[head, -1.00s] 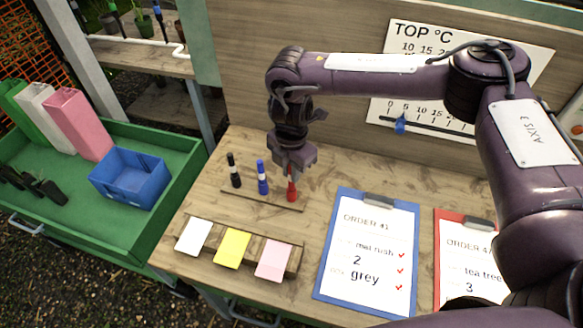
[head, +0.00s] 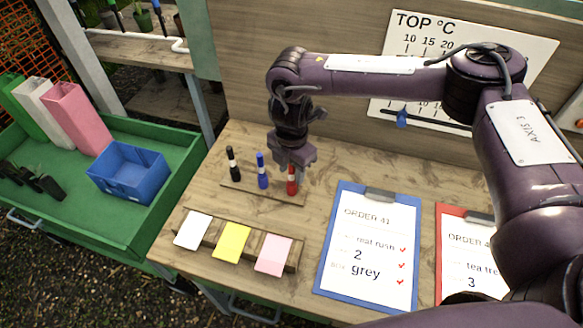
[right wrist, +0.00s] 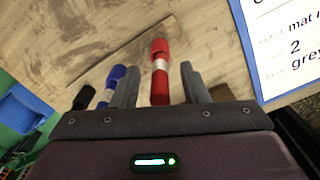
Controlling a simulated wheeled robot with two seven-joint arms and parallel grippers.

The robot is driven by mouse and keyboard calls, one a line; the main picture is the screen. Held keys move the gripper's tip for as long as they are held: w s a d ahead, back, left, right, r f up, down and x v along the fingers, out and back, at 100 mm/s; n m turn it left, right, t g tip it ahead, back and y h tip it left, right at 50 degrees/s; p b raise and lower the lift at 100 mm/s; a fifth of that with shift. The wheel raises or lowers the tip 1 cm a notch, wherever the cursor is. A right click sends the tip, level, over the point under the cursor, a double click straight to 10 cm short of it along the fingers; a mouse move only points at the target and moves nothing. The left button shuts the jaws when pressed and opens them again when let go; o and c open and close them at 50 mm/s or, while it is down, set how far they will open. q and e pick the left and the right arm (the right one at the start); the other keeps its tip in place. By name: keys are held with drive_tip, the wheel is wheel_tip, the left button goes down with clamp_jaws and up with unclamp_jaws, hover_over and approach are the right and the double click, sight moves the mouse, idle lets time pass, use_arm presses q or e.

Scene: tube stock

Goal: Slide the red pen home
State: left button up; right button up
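The red pen (head: 292,183), with a white band, stands upright at the right end of a low wooden pen rack (head: 240,186). Its foot meets the rack; how deep it sits is hard to tell. My right gripper (head: 296,160) is just above and behind the pen. In the right wrist view the red pen (right wrist: 160,72) stands between my right gripper's two fingers (right wrist: 160,85), with a gap on each side, so the gripper is open. A blue pen (head: 262,172) and a black pen (head: 233,164) stand to its left in the rack. My left gripper is out of view.
White, yellow (head: 231,243) and pink note pads lie on a wooden strip at the table's front. A blue clipboard (head: 321,265) and a red clipboard lie to the right. A temperature board (head: 480,50) hangs behind. A green cart with a blue bin (head: 128,173) stands at left.

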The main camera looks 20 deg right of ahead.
wheel_tip(320, 180, up, 8)
drive_tip(key=shift+f+b, duration=0.1)
drive_tip(key=shift+b, duration=0.5)
drive_tip(key=shift+f, duration=0.1)
idle(0.4)
